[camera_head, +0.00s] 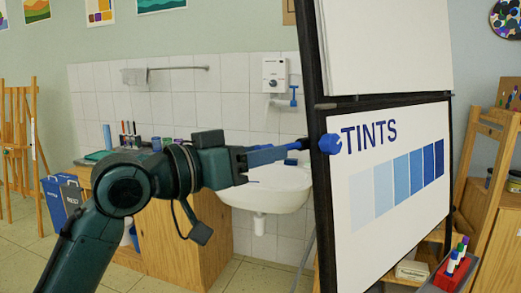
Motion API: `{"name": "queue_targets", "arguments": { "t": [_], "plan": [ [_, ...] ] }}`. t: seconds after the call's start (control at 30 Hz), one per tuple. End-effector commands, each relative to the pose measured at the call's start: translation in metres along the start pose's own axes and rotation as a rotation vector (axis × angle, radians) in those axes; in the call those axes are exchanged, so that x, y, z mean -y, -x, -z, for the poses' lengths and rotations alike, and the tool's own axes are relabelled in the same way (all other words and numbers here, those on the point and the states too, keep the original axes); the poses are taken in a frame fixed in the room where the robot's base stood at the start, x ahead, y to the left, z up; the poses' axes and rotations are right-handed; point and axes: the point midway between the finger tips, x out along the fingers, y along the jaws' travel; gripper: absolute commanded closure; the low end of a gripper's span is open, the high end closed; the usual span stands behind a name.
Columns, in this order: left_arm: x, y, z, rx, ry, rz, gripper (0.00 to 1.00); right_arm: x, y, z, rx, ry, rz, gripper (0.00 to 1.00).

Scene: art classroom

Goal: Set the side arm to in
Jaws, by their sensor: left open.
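The flip chart board (395,185) stands at the right with a dark frame and a sheet headed TINTS. My left gripper (268,163) is open, left of the knob and in front of the sink, pointing right. A gap shows between its tips and the knob. My right gripper is not in view.
A white sink (275,188) and a wooden cabinet (178,240) stand behind my left arm. A wall dispenser (275,74) with a blue lever hangs above. Wooden easels stand at the left (20,145) and right (490,160).

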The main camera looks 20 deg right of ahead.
Motion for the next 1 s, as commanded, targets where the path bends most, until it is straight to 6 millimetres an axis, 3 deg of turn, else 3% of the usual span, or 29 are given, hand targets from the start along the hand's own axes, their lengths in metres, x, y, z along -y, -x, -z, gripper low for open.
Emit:
{"name": "queue_targets", "arguments": {
  "t": [0.33, 0.87, 1.0],
  "plan": [
    [0.0001, -0.0049, -0.0003, 0.001, -0.002, 0.001, 0.57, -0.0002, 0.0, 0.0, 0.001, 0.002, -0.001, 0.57],
    [0.0, -0.0046, -0.0003, 0.0, -0.001, 0.0, 0.99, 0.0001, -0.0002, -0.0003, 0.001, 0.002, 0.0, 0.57],
    [-0.0001, -0.0046, -0.0004, 0.001, -0.001, 0.0, 1.0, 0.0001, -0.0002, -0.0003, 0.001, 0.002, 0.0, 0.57]
  ]
}}
